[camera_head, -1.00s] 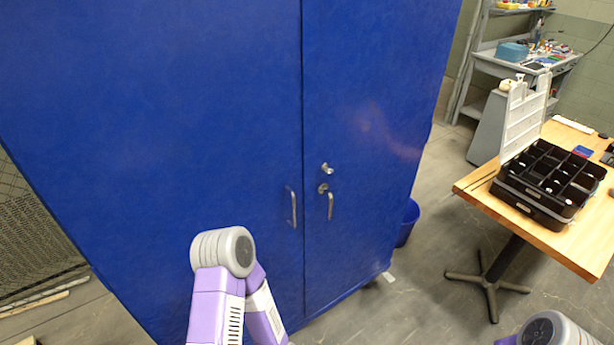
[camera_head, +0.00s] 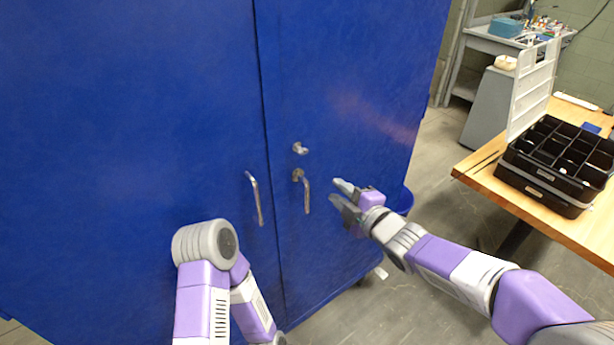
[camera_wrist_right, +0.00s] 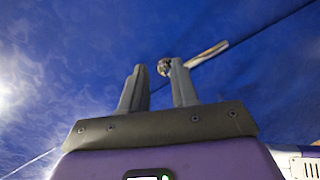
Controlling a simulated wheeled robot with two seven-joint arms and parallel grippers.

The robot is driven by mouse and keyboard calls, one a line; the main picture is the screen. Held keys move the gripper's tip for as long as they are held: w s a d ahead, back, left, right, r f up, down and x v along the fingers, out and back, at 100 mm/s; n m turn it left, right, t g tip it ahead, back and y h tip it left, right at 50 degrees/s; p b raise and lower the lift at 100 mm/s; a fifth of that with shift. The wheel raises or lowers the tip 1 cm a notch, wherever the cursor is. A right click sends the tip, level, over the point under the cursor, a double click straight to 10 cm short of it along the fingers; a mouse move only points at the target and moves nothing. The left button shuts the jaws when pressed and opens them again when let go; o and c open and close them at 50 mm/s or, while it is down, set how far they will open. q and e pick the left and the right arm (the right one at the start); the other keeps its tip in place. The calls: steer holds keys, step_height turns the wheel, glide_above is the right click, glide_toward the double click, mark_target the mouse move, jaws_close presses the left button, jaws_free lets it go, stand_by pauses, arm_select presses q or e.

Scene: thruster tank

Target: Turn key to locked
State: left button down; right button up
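The key (camera_head: 300,148) is a small silver piece in its lock on the right door of the blue cabinet (camera_head: 345,90), above the right door handle (camera_head: 305,192). My right gripper (camera_head: 338,191) is just right of that handle, lower than the key, and apart from the key. Its two fingers are spread with nothing between them. In the right wrist view the open fingers (camera_wrist_right: 158,85) point at the blue door, with a metal handle (camera_wrist_right: 207,54) beyond the right finger. My left arm shows at the lower left, but its gripper is not visible.
A second handle (camera_head: 256,198) is on the left door. A wooden table (camera_head: 480,172) at right holds a black compartment box (camera_head: 550,185) with its lid up. A blue bin (camera_head: 405,201) stands beside the cabinet, behind my right arm. A grey workbench is at the back right.

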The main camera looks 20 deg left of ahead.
mark_target(302, 151)
steer(key=s+a+r+n+y+b, duration=0.1)
steer(key=s+a+r+n+y, duration=0.15)
steer(key=r+n, duration=0.4)
steer(key=shift+m, duration=0.75)
steer(key=x, duration=0.5)
steer(key=r+x, duration=0.1)
steer(key=x, duration=0.1)
steer(key=shift+w+a+r, duration=0.1)
steer(key=shift+a+r, duration=0.05)
steer(key=shift+a, duration=0.1)
jaws_close()
